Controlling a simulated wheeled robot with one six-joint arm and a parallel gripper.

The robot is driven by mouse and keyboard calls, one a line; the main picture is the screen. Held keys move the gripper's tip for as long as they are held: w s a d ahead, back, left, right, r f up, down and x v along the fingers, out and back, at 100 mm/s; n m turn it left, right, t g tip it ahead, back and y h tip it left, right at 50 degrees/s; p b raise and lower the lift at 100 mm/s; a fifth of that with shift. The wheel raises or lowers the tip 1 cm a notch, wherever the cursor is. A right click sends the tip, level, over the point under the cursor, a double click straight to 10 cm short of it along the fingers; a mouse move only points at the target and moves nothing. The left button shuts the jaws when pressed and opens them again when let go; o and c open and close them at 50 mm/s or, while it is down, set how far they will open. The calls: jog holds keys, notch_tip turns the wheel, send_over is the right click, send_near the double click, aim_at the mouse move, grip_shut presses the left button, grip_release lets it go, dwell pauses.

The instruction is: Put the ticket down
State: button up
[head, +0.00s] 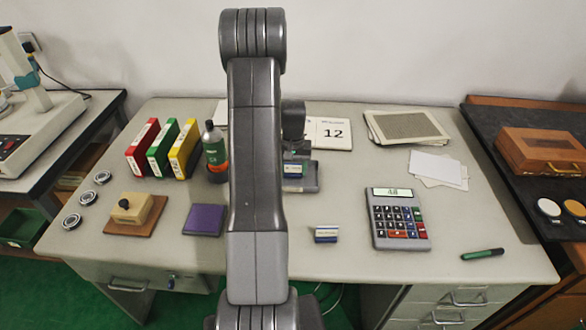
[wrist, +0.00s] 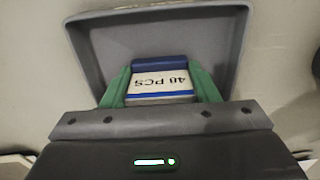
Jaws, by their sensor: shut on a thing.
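My gripper (wrist: 161,90) has its two green fingers closed on the sides of a ticket (wrist: 160,82), a small white block with a blue edge that reads "40 PCS" upside down in the wrist view. A shallow grey tray (wrist: 232,50) with a raised rim lies beneath and behind it. In the head view the tray (head: 306,185) sits at mid-desk, partly hidden by my arm, with the ticket (head: 294,170) over it. I cannot tell whether the ticket touches the tray floor. A similar blue-and-white block (head: 326,234) lies nearer the desk's front.
A calculator (head: 398,219) and a green marker (head: 482,254) lie to the right. A purple pad (head: 204,220), a wooden stamp block (head: 135,209), a bottle (head: 215,150), upright binders (head: 163,148) and several bearing rings stand left. A calendar card (head: 330,133) is behind the tray.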

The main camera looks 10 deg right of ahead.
jog(key=shift+f, duration=0.3)
jog(key=o, duration=1)
notch_tip(320, 180, up, 12)
jog(key=shift+r+b, duration=0.2)
jog(key=shift+b, duration=0.1)
jog(key=shift+f, duration=0.1)
notch_tip(320, 180, down, 13)
jog(key=shift+r, duration=2.45)
